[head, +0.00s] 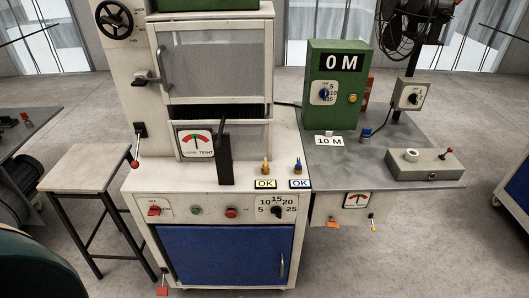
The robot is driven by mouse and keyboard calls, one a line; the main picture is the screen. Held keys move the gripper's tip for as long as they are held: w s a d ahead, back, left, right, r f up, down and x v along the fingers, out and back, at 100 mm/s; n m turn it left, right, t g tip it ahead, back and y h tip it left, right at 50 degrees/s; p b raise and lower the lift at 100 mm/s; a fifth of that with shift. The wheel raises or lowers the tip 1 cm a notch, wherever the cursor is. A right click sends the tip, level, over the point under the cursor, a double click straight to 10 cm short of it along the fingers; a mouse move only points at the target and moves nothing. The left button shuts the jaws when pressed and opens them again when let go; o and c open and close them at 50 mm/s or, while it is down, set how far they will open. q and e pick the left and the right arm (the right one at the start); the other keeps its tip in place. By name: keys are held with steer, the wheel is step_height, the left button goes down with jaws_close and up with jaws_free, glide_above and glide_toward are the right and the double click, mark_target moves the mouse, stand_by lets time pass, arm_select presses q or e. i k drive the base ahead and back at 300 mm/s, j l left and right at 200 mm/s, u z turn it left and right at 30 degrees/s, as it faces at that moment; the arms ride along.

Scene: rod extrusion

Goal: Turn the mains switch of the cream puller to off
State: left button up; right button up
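The cream puller (200,181) stands in the middle of the head view, with a blue door (225,255) below its front panel. At the left end of that panel is a red rotary switch (154,210) on a small pale plate, which looks like the mains switch. Its lettering is too small to read, so I cannot tell its position. Neither of my grippers is in view.
A stool (88,169) stands close to the puller's left side. A red-knobbed lever (135,162) sticks out above the panel's left end. A grey bench (375,170) with a green "0 M" box (335,112) adjoins on the right. The floor in front is partly clear.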

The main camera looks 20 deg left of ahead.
mark_target(154, 210)
steer(key=j+z, duration=0.25)
steer(key=j, duration=0.25)
steer(key=k+j+z, duration=0.25)
steer(key=j, duration=0.25)
steer(key=j+z, duration=0.1)
steer(key=j, duration=0.45)
steer(key=k+j+z, duration=0.15)
steer(key=j, duration=0.35)
steer(key=k+j, duration=0.1)
steer(key=j, duration=0.3)
steer(key=k+j, duration=0.15)
steer(key=j, duration=0.25)
steer(key=k+j, duration=0.1)
steer(key=j, duration=0.3)
steer(key=k+j, duration=0.1)
steer(key=j, duration=0.25)
steer(key=k+j, duration=0.15)
steer(key=j, duration=0.25)
